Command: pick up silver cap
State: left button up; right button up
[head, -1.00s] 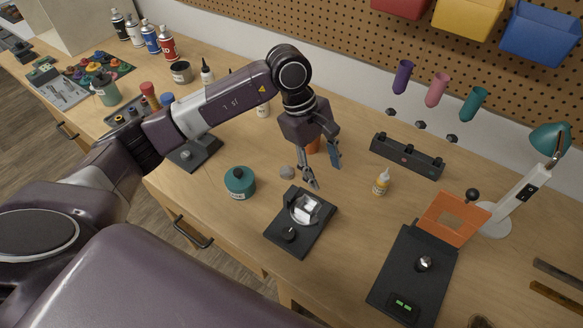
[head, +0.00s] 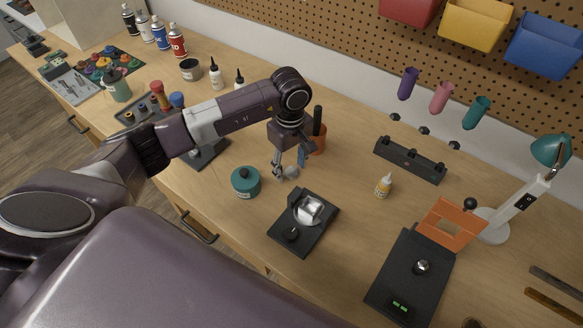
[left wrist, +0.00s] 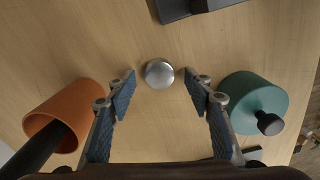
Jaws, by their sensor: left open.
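The silver cap (left wrist: 159,73) is a small round metal piece on the wooden table. In the left wrist view it lies between and slightly beyond the fingertips of my left gripper (left wrist: 159,78), which is open and empty. In the head view the cap (head: 292,171) shows partly behind the fingers of my left gripper (head: 287,170), close to the tabletop. The fingers do not appear to touch the cap. My right gripper is not in view.
A teal jar (head: 245,182) with a dark knob stands just left of the gripper. An orange cup (head: 319,142) holding a dark rod stands behind it.

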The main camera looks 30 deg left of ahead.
pick_arm(q)
jog(key=shift+f, duration=0.15)
jog(key=shift+c, duration=0.4)
jog(key=c, duration=0.8)
jog(key=shift+r, duration=0.2)
